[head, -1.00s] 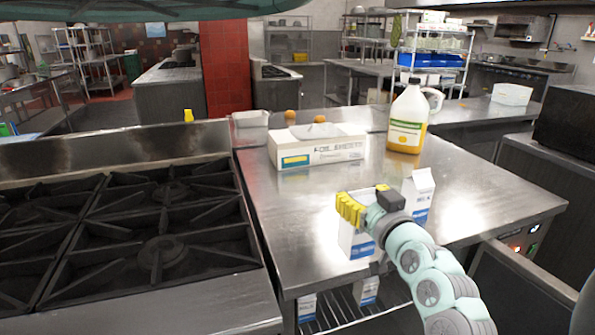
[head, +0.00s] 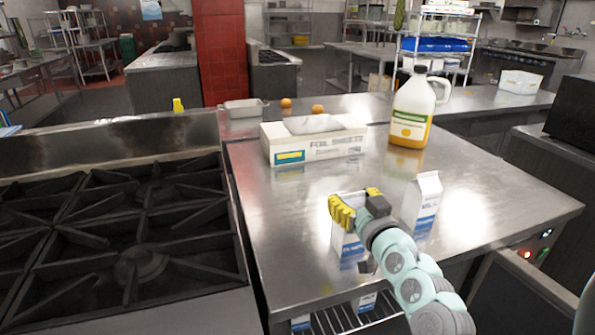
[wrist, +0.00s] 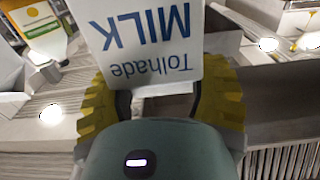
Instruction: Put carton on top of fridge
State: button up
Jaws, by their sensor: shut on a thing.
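A white and blue milk carton (head: 346,246) is in my gripper (head: 343,212), above or on the steel top (head: 300,215) of a counter-height unit. I cannot tell whether its base touches the steel. In the wrist view the carton (wrist: 145,40) reads "Tolhade MILK" upside down, between the yellow fingers of my gripper (wrist: 160,105). A second, similar carton (head: 424,203) stands upright on the steel to the right. The unit looks like an under-counter fridge, with lit controls (head: 535,250) and a wire shelf (head: 345,318) below bearing cartons (head: 368,301).
A foil sheets box (head: 315,143) and a yellow-labelled jug (head: 412,110) stand toward the back of the steel top. Two orange round things (head: 318,109) lie behind the box. A black-grated stove (head: 130,225) adjoins on the left. Bare steel lies between the carton and box.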

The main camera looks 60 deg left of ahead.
jog(key=shift+s+r, duration=0.1)
jog(key=shift+r, duration=0.05)
jog(key=o, duration=1.4)
